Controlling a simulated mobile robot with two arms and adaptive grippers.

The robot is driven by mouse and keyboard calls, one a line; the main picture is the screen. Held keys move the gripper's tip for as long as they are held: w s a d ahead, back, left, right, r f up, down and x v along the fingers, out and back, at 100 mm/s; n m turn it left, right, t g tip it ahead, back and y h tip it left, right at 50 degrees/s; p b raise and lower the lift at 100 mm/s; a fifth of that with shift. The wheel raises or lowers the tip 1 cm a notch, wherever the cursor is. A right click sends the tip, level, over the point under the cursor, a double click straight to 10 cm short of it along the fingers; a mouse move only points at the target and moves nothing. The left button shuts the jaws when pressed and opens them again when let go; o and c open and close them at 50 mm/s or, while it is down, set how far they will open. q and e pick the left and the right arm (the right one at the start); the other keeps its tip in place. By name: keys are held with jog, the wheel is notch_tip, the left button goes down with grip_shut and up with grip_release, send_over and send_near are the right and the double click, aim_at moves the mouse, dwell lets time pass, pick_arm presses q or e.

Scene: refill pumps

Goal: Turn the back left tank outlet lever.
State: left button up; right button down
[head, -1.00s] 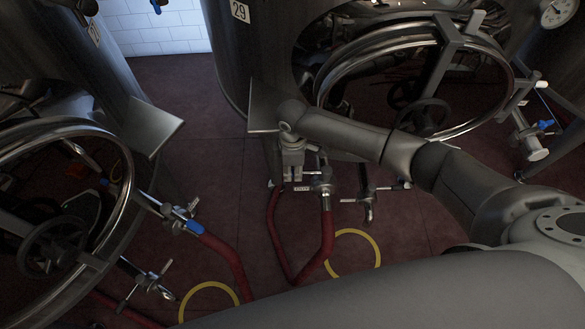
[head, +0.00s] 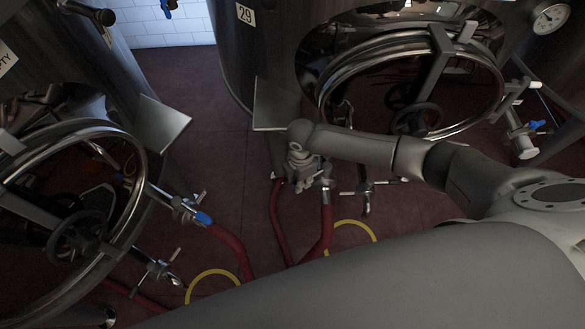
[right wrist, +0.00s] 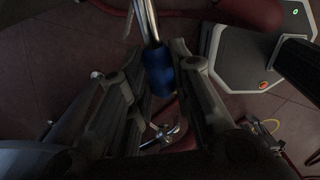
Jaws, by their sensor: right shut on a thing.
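The steel tank marked 29 (head: 236,60) stands in the back middle of the head view, with its outlet and a red hose (head: 326,225) low at its front. My right gripper (head: 304,184) is down at this outlet. In the right wrist view its fingers (right wrist: 161,92) lie on both sides of the blue lever handle (right wrist: 158,70) and are shut on it. A metal stem runs up from the handle. In the head view the wrist and fingers mostly hide this lever. My left gripper is not in view.
Another tank with a round hatch (head: 143,165) stands at the left; its outlet has a blue lever (head: 203,218). A pump-like box with a green light (right wrist: 262,55) shows in the wrist view. Hoses and a yellow ring (head: 213,272) lie on the red floor.

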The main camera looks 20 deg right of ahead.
jog(key=s+d+n+p, duration=0.3)
jog(key=s+d+n, duration=0.3)
jog(key=n, duration=0.6)
jog(key=shift+s+d, duration=0.2)
jog(key=shift+s, duration=0.5)
jog(key=c, duration=1.3)
grip_release()
jog(key=shift+r, duration=0.1)
notch_tip(320, 180, up, 12)
jog(key=shift+f, duration=0.1)
